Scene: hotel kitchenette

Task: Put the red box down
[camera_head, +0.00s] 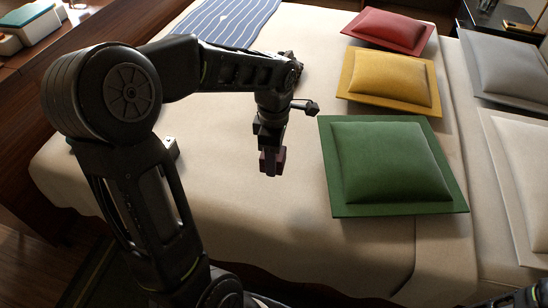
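My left gripper (270,167) hangs pointing down over the cream bed (285,245), left of the green cushion. It is shut on a small dark red box (280,158), whose sides show around the fingers. I cannot tell for certain whether the box touches the bed cover or is held a little above it. A dark piece in the bottom right corner appears to be part of my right arm; my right gripper is not in view.
Green (390,163), yellow (390,78) and red (390,30) cushions lie in a row at right. Pale pillows (512,68) lie beyond. A blue striped cloth (228,22) lies at the back. A small pale object (171,147) sits partly behind my arm. The front middle bed is clear.

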